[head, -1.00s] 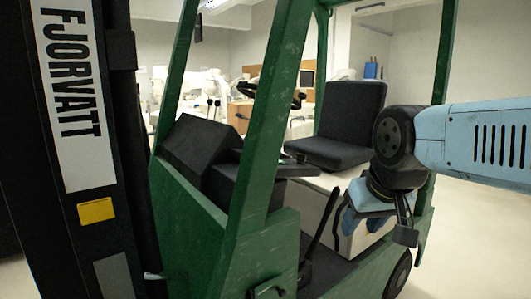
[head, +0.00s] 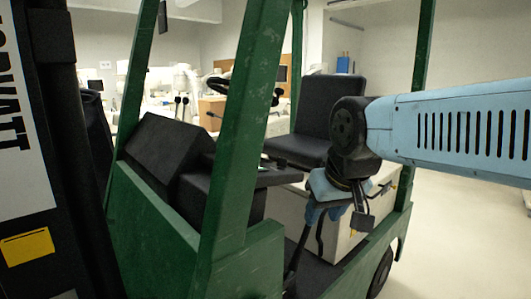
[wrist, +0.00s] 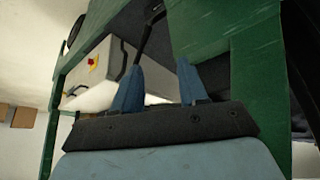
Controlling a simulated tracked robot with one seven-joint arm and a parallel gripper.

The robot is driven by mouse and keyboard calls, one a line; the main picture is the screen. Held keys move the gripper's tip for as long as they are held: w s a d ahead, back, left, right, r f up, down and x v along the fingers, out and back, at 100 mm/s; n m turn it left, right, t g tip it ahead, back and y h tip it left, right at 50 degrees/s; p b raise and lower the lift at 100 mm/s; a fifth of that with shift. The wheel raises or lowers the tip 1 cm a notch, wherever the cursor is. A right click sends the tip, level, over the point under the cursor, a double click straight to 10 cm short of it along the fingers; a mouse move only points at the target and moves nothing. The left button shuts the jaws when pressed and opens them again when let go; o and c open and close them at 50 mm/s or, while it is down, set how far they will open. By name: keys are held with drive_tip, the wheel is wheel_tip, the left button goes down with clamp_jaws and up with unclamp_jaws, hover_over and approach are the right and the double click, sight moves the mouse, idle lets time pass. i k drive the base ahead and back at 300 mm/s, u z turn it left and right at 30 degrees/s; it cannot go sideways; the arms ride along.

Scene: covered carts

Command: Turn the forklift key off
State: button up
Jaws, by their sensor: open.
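A pale box (head: 352,243) sits below the seat. In the wrist view, a red knob on a yellow base (wrist: 92,62) sits on the pale box (wrist: 104,78); it is small, and I cannot tell whether it is the key or how it is turned. The head view does not show the knob. My gripper (head: 323,214), with blue fingers, is beside the box's near side. In the wrist view, my gripper (wrist: 158,84) is open and empty, apart from the knob.
A green post (head: 240,130) stands close in front, left of my arm. A dark mast (head: 40,160) with a label fills the left edge. A black lever (head: 298,248) rises near my gripper. Open pale floor (head: 470,200) lies to the right.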

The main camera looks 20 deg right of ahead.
sight(281, 164)
drive_tip(key=u, duration=0.05)
drive_tip(key=i, duration=0.2)
drive_tip(key=z, duration=0.1)
drive_tip(key=k, duration=1.2)
drive_tip(key=z, duration=0.6)
drive_tip(key=i, duration=1.45)
drive_tip(key=u, duration=0.45)
